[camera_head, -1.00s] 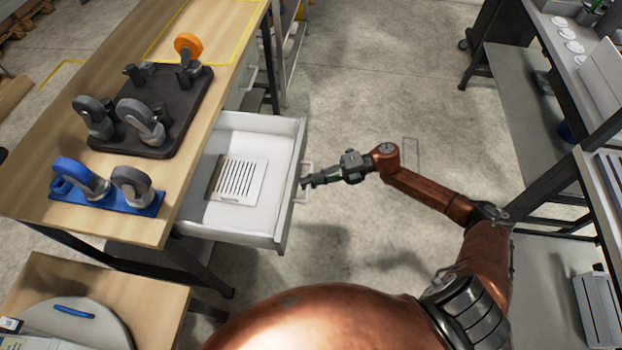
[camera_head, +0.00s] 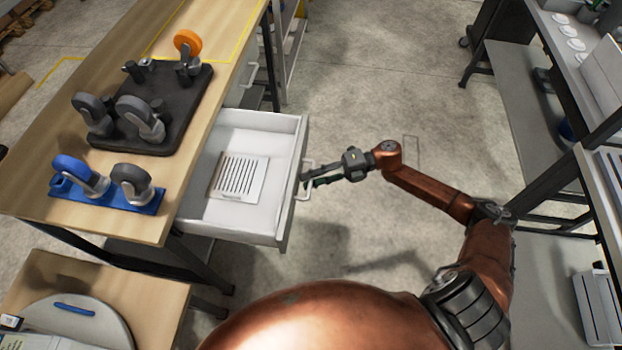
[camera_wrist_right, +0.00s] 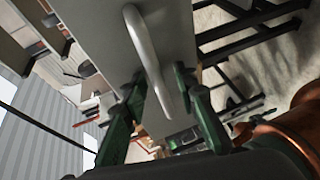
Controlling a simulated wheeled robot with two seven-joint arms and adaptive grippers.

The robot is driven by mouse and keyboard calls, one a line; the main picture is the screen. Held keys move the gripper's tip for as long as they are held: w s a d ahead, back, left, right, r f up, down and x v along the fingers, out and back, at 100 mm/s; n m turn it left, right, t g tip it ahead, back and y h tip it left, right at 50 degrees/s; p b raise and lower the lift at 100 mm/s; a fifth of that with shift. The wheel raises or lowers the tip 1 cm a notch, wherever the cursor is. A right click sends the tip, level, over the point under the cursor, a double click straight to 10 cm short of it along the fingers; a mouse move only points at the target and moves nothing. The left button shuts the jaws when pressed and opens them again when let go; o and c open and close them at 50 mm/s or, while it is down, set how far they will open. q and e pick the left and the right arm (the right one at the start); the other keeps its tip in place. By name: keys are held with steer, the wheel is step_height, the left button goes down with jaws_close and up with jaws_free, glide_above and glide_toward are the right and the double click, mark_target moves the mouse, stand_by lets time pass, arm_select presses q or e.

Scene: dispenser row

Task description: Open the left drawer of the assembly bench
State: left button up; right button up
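The left drawer (camera_head: 282,225) of the assembly bench (camera_head: 150,225) is pulled out, showing its white inside. Its bar handle (camera_head: 308,180) is on the front; in the right wrist view the grey handle (camera_wrist_right: 145,45) runs down between my fingers. My right gripper (camera_head: 314,182) is at this handle. In the right wrist view the two green fingers of the gripper (camera_wrist_right: 161,84) stand apart, one on each side of the handle, with gaps visible. My left gripper is out of view.
A slotted plate (camera_head: 240,178) lies in the drawer. Another drawer handle (camera_head: 250,76) is farther along the bench, its drawer shut. Casters stand on a black board (camera_head: 175,130) and a blue base (camera_head: 115,198) on top. Open floor (camera_head: 380,90) lies between bench and right-hand shelving.

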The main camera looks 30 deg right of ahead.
steer(key=v, duration=1.2)
